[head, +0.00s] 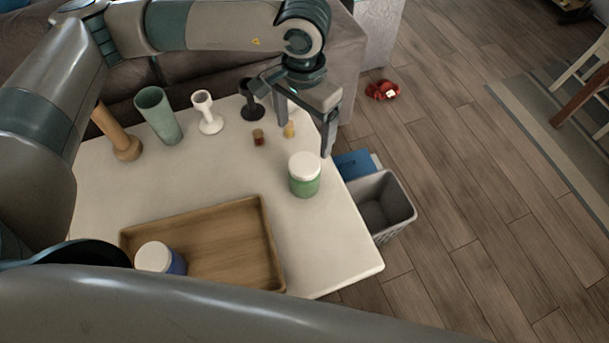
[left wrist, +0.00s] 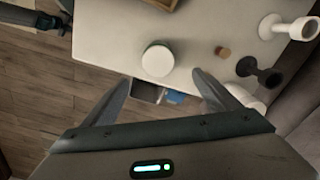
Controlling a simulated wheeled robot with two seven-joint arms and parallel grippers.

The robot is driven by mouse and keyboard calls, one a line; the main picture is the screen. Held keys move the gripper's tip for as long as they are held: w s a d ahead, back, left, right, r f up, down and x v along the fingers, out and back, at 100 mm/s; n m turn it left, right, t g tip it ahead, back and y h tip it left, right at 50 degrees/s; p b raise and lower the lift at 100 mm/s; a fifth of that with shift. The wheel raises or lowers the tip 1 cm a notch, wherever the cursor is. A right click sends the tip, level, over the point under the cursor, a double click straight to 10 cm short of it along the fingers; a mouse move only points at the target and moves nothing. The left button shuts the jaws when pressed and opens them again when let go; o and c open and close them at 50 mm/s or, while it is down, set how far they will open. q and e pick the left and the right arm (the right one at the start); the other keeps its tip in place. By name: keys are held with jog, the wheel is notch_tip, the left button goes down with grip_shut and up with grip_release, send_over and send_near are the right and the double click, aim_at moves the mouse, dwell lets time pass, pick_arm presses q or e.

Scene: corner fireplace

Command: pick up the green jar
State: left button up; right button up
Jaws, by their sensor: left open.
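The green jar (head: 305,176) with a white lid stands upright on the white table near its right edge in the head view.
A grey bin (head: 384,207) is beside the table.

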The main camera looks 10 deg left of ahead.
pick_arm(q)
jog(key=p, duration=0.2)
send_over(304, 163)
notch_tip(304, 163, down, 5)
jog(key=shift+r, duration=0.15)
notch_tip(304, 163, down, 6)
jog(key=p, duration=0.2)
jog(key=shift+w+p, duration=0.1)
jog(key=shift+p, duration=0.2)
jog(key=shift+f, duration=0.45)
pick_arm(e)
jog(key=shift+g, duration=0.4)
jog(key=r, duration=0.1)
jog(key=s+r, duration=0.2)
jog(key=r, duration=0.1)
jog(key=shift+s+d+r, duration=0.1)
jog(key=shift+s+d, duration=0.1)
jog(key=shift+d, duration=0.1)
pick_arm(q)
jog(key=shift+f+p, duration=0.5)
jog(key=shift+p, duration=0.2)
jog(key=f, duration=0.1)
jog(key=f+p, duration=0.2)
jog(key=shift+s+f, duration=0.25)
jog(key=shift+f, duration=0.35)
pick_arm(e)
jog(key=r, duration=0.3)
jog(key=shift+s+r, duration=0.2)
